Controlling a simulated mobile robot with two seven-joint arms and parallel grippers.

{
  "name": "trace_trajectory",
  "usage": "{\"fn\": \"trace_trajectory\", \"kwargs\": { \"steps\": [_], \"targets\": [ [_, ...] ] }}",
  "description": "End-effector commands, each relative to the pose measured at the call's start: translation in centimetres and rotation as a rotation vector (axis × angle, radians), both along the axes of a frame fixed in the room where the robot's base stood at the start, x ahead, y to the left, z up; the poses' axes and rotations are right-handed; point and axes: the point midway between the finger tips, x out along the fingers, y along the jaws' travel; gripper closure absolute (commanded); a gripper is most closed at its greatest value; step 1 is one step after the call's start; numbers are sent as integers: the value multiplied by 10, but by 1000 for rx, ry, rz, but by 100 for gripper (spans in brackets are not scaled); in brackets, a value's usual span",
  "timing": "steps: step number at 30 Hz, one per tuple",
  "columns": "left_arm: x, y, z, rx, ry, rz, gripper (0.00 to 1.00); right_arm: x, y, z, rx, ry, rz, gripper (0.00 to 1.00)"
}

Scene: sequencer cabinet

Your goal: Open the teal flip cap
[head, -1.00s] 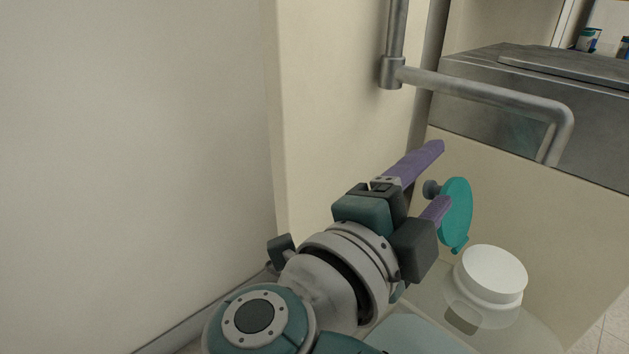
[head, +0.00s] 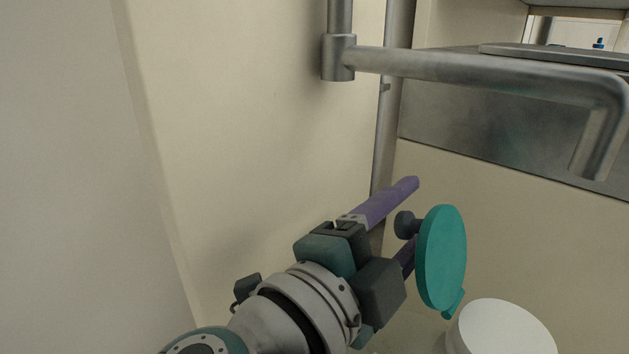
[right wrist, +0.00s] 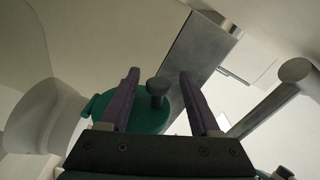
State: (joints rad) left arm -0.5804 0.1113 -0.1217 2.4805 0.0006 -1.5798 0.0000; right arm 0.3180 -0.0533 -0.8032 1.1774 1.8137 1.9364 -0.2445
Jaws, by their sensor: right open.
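The teal flip cap (head: 442,258) is a round disc standing nearly on edge, right of centre in the head view. It has a dark round knob (head: 405,224) on its left face and a small tab low on its rim. My right gripper (head: 414,215) is open, with its purple fingers on either side of the knob. In the right wrist view, the knob (right wrist: 157,87) shows between the fingers and the teal disc (right wrist: 150,116) lies partly hidden behind them. Contact cannot be told. My left gripper is out of view.
A white round-lidded container (head: 502,332) is at lower right, cut off by the frame. A thick metal rail (head: 480,68) crosses above the cap. A beige wall (head: 250,130) stands left of my right arm.

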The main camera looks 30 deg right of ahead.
Motion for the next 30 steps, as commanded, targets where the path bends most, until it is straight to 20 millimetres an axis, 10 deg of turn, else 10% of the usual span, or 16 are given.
{"fn": "trace_trajectory", "kwargs": {
  "steps": [11,30],
  "targets": [
    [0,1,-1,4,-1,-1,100,0,1,0,0,0,0,37],
    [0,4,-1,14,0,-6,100,0,1,0,0,0,0,100]
  ]
}}
